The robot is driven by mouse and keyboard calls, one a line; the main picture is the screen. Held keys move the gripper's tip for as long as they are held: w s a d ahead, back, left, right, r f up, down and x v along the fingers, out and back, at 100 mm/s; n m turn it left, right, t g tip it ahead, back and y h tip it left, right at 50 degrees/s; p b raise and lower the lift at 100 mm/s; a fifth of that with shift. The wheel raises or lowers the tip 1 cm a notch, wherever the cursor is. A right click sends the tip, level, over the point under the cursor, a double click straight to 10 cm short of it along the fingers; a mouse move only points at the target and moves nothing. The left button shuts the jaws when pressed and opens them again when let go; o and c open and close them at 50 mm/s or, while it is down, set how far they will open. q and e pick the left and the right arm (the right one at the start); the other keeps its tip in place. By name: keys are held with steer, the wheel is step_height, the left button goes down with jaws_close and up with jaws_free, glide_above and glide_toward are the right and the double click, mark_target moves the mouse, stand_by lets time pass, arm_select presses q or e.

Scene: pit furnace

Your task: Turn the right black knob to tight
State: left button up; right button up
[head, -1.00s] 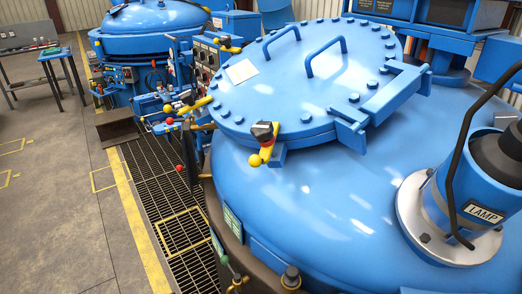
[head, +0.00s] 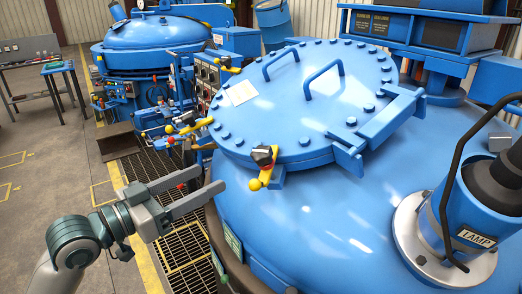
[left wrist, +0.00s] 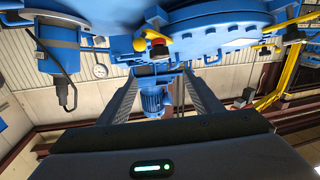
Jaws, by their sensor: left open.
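The right black knob (head: 263,155) sits on a yellow clamp (head: 257,182) at the front edge of the round blue lid (head: 300,100). It also shows at the top middle of the left wrist view (left wrist: 160,51), beside yellow parts. A second dark knob with yellow parts (head: 187,119) is at the lid's left side. My left gripper (head: 210,181) is open and empty, left of the right knob and apart from it. Its two spread fingers (left wrist: 160,82) also show in the left wrist view. My right gripper is not in view.
The large blue furnace body (head: 330,220) fills the right. A blue lamp unit (head: 475,205) with a black handle stands on it. A second blue vessel (head: 150,35) and a control panel (head: 207,72) are behind. Open floor and a grating (head: 190,250) lie to the left.

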mark_target(259, 152)
arm_select(q)
steer(key=shift+w, duration=0.1)
steer(key=p+x, duration=0.7)
steer(key=x, duration=1)
steer(key=shift+w+d+f, duration=0.1)
steer(key=shift+d+f, duration=0.05)
steer(key=shift+c, duration=0.7)
steer(key=c, duration=0.9)
